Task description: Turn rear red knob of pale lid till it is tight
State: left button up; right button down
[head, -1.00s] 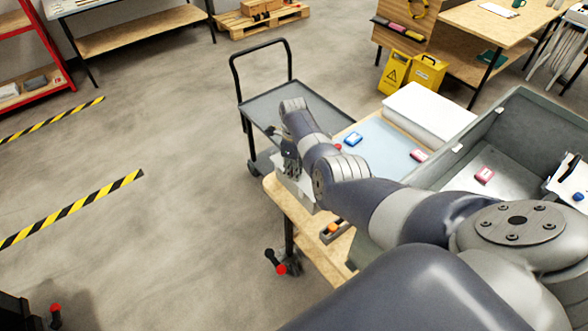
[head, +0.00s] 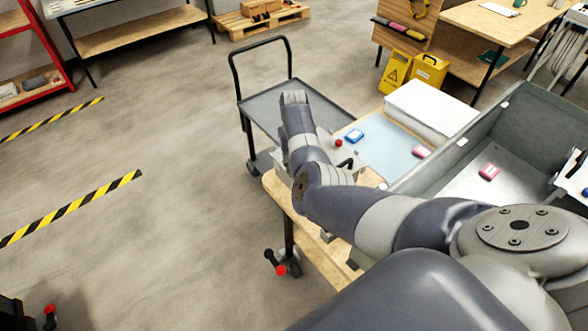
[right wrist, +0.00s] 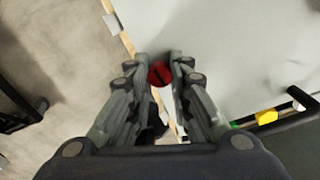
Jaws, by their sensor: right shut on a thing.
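The rear red knob (right wrist: 160,75) sits between the fingertips of my right gripper (right wrist: 161,72) in the right wrist view. The fingers close on it from both sides. The pale lid (right wrist: 225,45) spreads out behind and to the right of the knob. In the head view a piece of the pale lid (head: 345,155) shows beside my right arm, with another red knob (head: 338,142) and a black handle. My right forearm hides the gripper and the held knob there. How tight the knob is cannot be seen. My left gripper is not in view.
The wooden table (head: 318,240) carries a blue mat with a blue item (head: 355,136) and a pink item (head: 421,151). A white box (head: 430,108) and a large grey bin (head: 535,125) stand to the right. A grey trolley (head: 275,105) stands behind. Floor at left is open.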

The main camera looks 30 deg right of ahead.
jog(key=shift+w+d+r+m+b, duration=0.15)
jog(key=shift+w+r+m+b, duration=0.15)
jog(key=shift+m+b, duration=0.35)
jog(key=shift+d, duration=0.1)
jog(key=shift+r, duration=0.15)
jog(key=c, duration=1.4)
grip_release()
jog(key=shift+s, duration=0.2)
notch_tip(320, 180, up, 12)
jog(key=shift+f, duration=0.1)
